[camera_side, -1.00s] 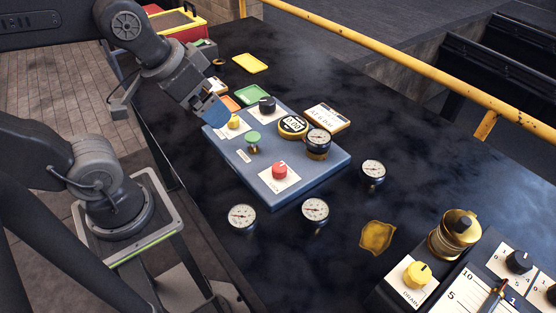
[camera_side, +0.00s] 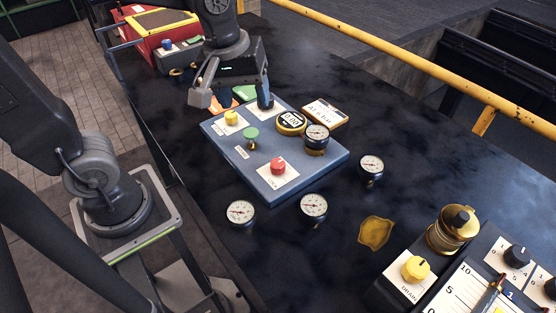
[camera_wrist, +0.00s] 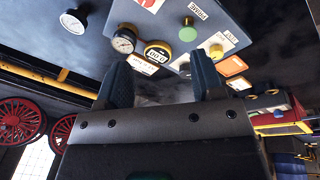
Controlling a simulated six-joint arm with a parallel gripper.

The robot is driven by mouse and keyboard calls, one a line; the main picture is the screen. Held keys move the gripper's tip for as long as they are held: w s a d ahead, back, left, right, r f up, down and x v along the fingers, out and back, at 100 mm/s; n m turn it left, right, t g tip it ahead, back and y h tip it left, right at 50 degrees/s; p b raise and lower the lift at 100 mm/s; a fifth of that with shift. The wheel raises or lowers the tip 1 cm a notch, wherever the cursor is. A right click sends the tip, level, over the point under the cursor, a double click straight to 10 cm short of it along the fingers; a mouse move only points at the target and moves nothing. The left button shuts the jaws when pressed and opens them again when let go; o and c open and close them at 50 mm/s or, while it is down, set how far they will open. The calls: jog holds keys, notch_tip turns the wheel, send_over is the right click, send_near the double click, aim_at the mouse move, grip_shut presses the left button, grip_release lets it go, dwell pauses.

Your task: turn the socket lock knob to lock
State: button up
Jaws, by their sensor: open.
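The blue panel (camera_side: 309,181) carries a yellow knob (camera_side: 231,118), a green button (camera_side: 251,134) and a red knob (camera_side: 278,165) on a white card. My gripper (camera_side: 232,94) is open over the panel's far edge, with one finger close to the black knob; contact cannot be told. In the wrist view my gripper (camera_wrist: 161,80) has spread fingers and nothing held; the green button (camera_wrist: 188,32) lies beyond them.
A digital gauge (camera_side: 291,122) and a dial gauge (camera_side: 317,135) stand on the panel's right side. Several dial gauges, including one (camera_side: 314,207), stand on the dark table. A red toolbox (camera_side: 150,35) is at the back left. A yellow rail (camera_side: 400,65) runs behind.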

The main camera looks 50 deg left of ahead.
aim_at(278, 163)
jog(key=w+d+f+n+g, duration=0.25)
jog(key=w+f+n, duration=0.2)
jog(key=n, duration=0.25)
jog(key=f, duration=1.3)
jog(key=shift+w+d+f, duration=0.15)
jog(key=shift+w+f, duration=0.2)
jog(key=c, duration=0.9)
